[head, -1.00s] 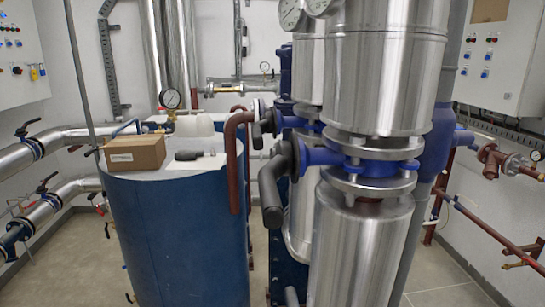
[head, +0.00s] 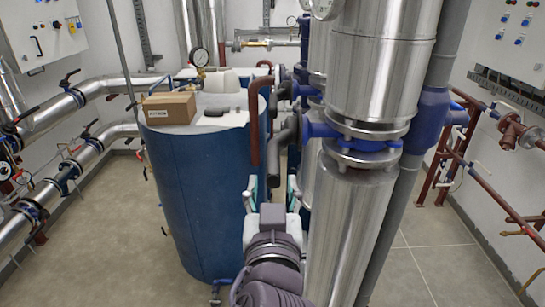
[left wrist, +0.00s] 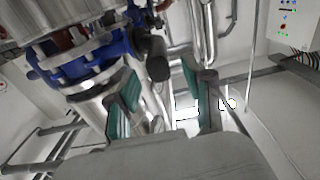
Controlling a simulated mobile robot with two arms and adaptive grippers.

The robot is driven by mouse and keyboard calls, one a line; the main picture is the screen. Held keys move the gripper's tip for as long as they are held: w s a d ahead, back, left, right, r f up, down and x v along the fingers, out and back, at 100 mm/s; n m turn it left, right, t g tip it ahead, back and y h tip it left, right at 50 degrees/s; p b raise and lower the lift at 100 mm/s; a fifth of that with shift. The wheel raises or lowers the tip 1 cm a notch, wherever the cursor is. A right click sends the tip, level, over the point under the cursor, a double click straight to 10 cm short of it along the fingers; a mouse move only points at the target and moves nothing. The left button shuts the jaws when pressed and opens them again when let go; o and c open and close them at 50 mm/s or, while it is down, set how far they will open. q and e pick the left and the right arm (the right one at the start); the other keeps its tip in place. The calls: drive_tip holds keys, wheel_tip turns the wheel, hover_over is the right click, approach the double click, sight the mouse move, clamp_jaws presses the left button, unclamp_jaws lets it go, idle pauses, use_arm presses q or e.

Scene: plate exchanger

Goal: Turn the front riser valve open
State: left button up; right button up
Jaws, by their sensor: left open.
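The front riser valve (head: 365,146) is a blue body with flanges between silver-clad pipe sections in the head view. Its dark grey lever handle (head: 277,150) sticks out to the left and bends downward. My left gripper (head: 271,186) is open just below the handle's lower end, one finger to each side, apparently holding nothing. In the left wrist view the valve (left wrist: 82,60) is at upper left, and the rounded end of the handle (left wrist: 157,62) lies between and beyond the teal-padded fingers (left wrist: 158,90). Contact cannot be told. My right gripper is out of view.
A blue tank (head: 195,200) stands left of the handle, with a cardboard box (head: 169,107) on top. A second dark handle (head: 300,90) sits behind the front one. Red pipes (head: 490,180) run along the right wall. The floor (head: 420,265) at the front right is clear.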

sight(273, 160)
use_arm(q)
drive_tip(key=w, duration=0.8)
drive_tip(key=shift+w, duration=0.25)
clamp_jaws()
